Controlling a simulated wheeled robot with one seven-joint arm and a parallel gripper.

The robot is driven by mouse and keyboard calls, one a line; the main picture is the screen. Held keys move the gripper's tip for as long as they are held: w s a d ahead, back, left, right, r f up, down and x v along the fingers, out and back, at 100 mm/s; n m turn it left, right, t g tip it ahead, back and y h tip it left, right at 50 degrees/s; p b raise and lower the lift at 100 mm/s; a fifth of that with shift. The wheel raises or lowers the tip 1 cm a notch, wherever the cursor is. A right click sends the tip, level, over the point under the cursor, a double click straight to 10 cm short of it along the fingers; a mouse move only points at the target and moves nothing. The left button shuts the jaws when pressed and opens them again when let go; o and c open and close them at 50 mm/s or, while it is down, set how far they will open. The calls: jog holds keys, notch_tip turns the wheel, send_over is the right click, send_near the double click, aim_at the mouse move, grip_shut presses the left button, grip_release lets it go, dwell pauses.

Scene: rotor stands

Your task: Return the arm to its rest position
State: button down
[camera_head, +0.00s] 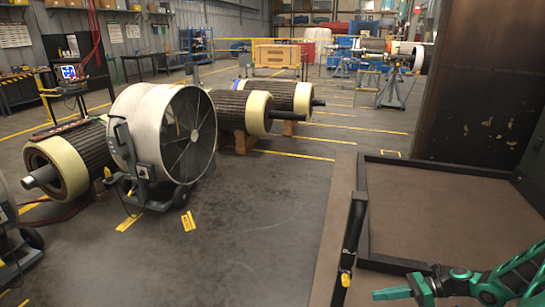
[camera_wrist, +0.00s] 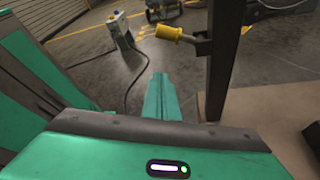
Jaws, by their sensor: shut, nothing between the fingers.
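My arm, green and black, shows at the lower right of the head view. Its end, my gripper (camera_head: 376,295), points left above the low front part of a black-edged platform. In the wrist view the two green fingers of my gripper (camera_wrist: 159,78) lie together, shut with nothing between them. A black upright post (camera_head: 353,238) with a yellow fitting stands just left of the gripper in the head view. In the wrist view the post (camera_wrist: 222,70) is right of the fingers, apart from them in the picture.
A large drum fan (camera_head: 162,135) stands among several rotors (camera_head: 78,160) on the left. The platform (camera_head: 430,215) has a raised black edge, with a dark panel (camera_head: 475,80) behind it. Grey floor (camera_head: 260,230) is open in the middle. A cable (camera_wrist: 130,90) runs across the floor in the wrist view.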

jog(key=s+d+r+n+g+h, duration=0.15)
jog(key=s+r+n+h, duration=0.25)
jog(key=r, duration=0.4)
jog(key=s+r+n+g+h, duration=0.2)
jog(key=s+r+n+h, duration=0.15)
jog(key=r, duration=0.55)
jog(key=s+d+r+n+g+h, duration=0.1)
jog(key=s+r+n+g+h, duration=0.15)
jog(key=s+r+n, duration=0.4)
jog(key=s+a+r+n+t+h, duration=0.1)
jog(key=s+a+r+n, duration=0.1)
jog(key=s+r, duration=0.3)
jog(key=s+a+r+n+t+h, duration=0.2)
jog(key=s+r, duration=0.4)
jog(key=r, duration=0.1)
jog(key=shift+r+n, duration=0.25)
jog(key=shift+n, duration=0.05)
jog(key=shift+d, duration=0.1)
